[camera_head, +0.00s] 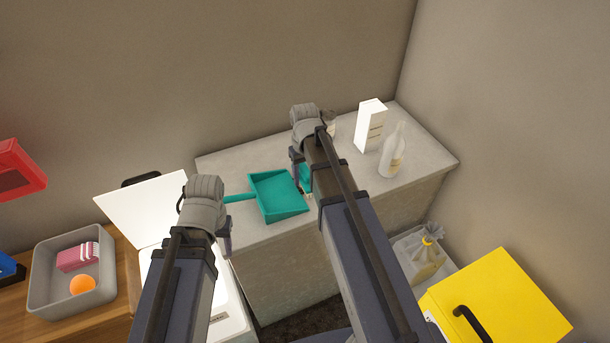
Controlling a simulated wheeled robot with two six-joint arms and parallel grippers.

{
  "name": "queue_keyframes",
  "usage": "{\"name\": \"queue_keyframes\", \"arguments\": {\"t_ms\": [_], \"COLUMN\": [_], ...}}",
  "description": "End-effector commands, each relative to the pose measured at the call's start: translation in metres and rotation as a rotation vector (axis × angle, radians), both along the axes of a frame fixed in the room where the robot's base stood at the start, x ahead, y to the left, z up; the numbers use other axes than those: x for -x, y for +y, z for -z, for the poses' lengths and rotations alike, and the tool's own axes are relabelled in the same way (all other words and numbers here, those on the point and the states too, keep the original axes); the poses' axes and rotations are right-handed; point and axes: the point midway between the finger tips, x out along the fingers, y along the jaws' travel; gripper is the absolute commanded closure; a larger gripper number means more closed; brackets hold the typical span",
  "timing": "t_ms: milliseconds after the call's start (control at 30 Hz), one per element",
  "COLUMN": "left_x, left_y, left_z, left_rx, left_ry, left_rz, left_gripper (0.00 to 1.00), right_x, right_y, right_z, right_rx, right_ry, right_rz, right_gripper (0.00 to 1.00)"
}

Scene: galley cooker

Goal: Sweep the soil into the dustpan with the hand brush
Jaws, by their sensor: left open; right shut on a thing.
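A teal dustpan (277,197) lies on the grey counter (240,168), with its handle (239,198) pointing left. My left gripper (226,232) is open beside the end of that handle, empty as far as I can see. My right gripper (297,172) is at the right side of the pan, shut on the hand brush (306,176). Only a small teal part of the brush shows; my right arm hides the rest. I cannot make out the soil clearly; the counter beside the pan's right edge is mostly covered by my arm.
A white carton (370,126) and a pale bottle (392,151) stand on the counter's right part. A grey bin (46,285) with a pink item and an orange ball sits at left. A tied bag (427,258) and a yellow box (510,305) are at lower right.

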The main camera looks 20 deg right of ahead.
Motion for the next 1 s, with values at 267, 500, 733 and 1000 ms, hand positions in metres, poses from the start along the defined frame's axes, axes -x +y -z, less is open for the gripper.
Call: {"name": "queue_keyframes", "arguments": {"t_ms": [267,500,733,1000], "left_x": [0.000,0.000,0.000,0.000], "left_y": [0.000,0.000,0.000,0.000], "left_z": [-0.023,-0.040,-0.057,-0.069], "left_rx": [0.000,0.000,0.000,0.000], "left_ry": [0.000,0.000,0.000,0.000], "left_rz": [0.000,0.000,0.000,0.000], "left_gripper": [0.50,0.50,0.50,0.50], "right_x": [-0.001,-0.001,-0.001,-0.002], "right_y": [-0.005,-0.010,-0.016,-0.019], "right_z": [-0.023,-0.040,-0.057,-0.069], "right_rx": [0.000,0.000,0.000,0.000], "right_ry": [0.000,0.000,0.000,0.000], "right_rz": [0.000,0.000,0.001,0.000], "right_gripper": [0.93,0.93,0.93,0.93]}}
